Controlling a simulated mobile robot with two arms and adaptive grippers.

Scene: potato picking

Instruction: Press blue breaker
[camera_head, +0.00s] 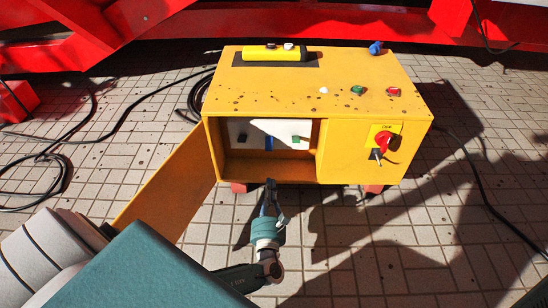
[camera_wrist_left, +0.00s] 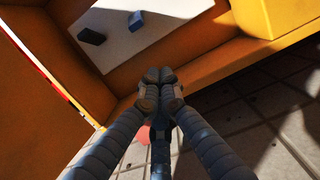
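The blue breaker (camera_head: 269,143) stands on a white panel (camera_head: 255,127) inside the open compartment of a yellow box, between a black breaker (camera_head: 242,138) and a dark green-looking one (camera_head: 295,140). In the left wrist view the blue breaker (camera_wrist_left: 136,20) shows near the top, with the black one (camera_wrist_left: 91,36) to its left. My left gripper (camera_head: 271,184) is in front of the compartment's lower edge, apart from the breakers. In the left wrist view its fingertips (camera_wrist_left: 158,77) are together with nothing between them. My right gripper is not in view.
The yellow box (camera_head: 345,85) has its door (camera_head: 168,185) swung open to the left of the compartment. A red rotary switch (camera_head: 384,141) is on the front right. Buttons sit on top. Black cables (camera_head: 130,108) lie on the tiled floor. Red beams stand behind.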

